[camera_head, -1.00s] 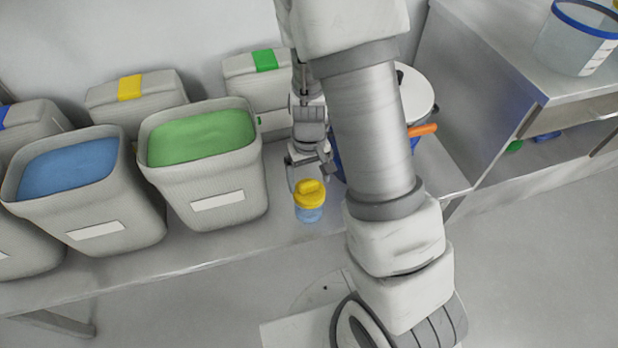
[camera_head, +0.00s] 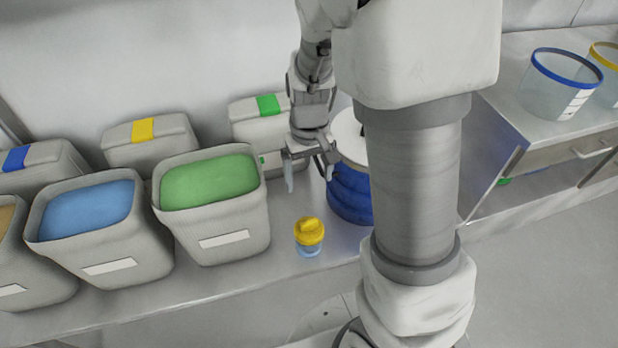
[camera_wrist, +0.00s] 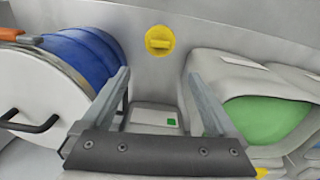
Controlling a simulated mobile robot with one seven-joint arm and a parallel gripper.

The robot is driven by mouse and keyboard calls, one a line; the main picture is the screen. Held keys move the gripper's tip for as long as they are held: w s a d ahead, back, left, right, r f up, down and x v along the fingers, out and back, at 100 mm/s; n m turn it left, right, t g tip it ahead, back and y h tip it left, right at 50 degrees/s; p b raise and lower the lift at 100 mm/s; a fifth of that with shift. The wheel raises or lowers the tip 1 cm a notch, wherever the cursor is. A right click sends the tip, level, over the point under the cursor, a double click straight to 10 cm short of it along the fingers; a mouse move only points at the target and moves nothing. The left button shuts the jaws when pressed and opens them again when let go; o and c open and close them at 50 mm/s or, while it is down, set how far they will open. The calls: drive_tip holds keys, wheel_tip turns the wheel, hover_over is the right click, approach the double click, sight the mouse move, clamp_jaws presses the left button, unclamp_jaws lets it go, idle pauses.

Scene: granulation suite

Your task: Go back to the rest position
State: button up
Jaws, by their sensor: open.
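My gripper (camera_head: 309,178) is open and empty, raised above the bench behind the small jar. In the wrist view its two fingers (camera_wrist: 160,95) stand wide apart with nothing between them touching. The small jar with a yellow lid (camera_head: 309,235) and clear bluish body stands upright on the bench near the front edge. It also shows from above in the wrist view as a yellow lid (camera_wrist: 159,41), beyond the fingertips and apart from them.
A bin of green powder (camera_head: 212,182) stands left of my gripper, and a bin of blue powder (camera_head: 88,212) further left. A blue drum (camera_head: 350,194) stands close on the right. Lidded bins (camera_head: 150,142) line the back. Clear buckets (camera_head: 558,88) stand on the right-hand bench (camera_head: 500,110).

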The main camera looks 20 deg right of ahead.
idle(0.3)
drive_tip(key=s+r+t, duration=0.3)
drive_tip(key=s+r, duration=0.4)
drive_tip(key=r, duration=0.3)
drive_tip(key=s+r+t, duration=0.3)
drive_tip(key=s+r, duration=0.4)
drive_tip(key=r, duration=0.3)
wheel_tip(320, 180, up, 18)
drive_tip(key=p, duration=1.8)
drive_tip(key=shift+r+m+p, duration=0.2)
drive_tip(key=shift+m+p, duration=0.1)
drive_tip(key=shift+m, duration=0.1)
